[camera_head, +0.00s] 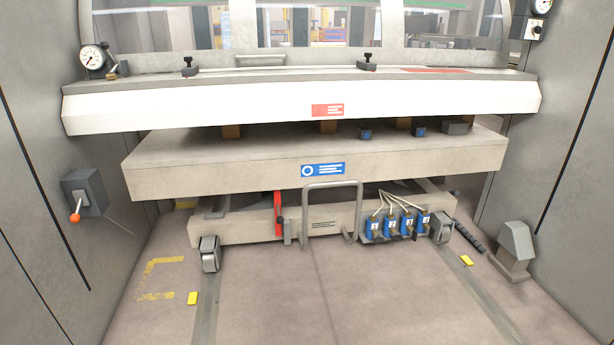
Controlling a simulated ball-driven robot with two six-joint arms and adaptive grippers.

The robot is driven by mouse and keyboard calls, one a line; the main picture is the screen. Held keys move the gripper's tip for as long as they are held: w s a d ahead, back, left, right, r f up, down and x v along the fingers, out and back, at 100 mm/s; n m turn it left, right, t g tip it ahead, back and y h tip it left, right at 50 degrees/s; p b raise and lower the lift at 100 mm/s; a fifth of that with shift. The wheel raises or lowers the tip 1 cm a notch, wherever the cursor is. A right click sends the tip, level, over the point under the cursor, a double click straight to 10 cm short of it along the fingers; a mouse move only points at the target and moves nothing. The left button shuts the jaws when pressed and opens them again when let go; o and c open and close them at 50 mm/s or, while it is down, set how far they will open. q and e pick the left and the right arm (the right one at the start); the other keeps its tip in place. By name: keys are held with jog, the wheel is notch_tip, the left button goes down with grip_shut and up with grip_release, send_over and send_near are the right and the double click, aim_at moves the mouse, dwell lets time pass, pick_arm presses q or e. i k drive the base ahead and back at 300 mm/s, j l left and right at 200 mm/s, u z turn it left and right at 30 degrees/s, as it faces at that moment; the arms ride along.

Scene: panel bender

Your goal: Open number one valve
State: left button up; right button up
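A row of blue numbered valves sits low on the front of the machine's wheeled base, right of centre in the head view. The number one valve (374,228) is the leftmost of the row, with a white "1" on its blue face. Thin pale hoses rise from the valves and gather at the upper left. Small dark parts show at the valves, but their handle positions are too small to tell. Neither of my grippers is in view.
A grey tubular handle (332,186) stands just left of the valves, and a red lever (278,213) further left. Casters (209,254) flank the base. A grey pedestal (516,250) stands right, an orange-tipped wall lever (76,216) left.

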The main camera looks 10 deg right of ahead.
aim_at(377, 239)
jog(key=i+l, duration=0.25)
jog(key=i, duration=0.25)
jog(key=i+l, duration=0.25)
jog(key=i, duration=0.25)
jog(key=l+z, duration=0.05)
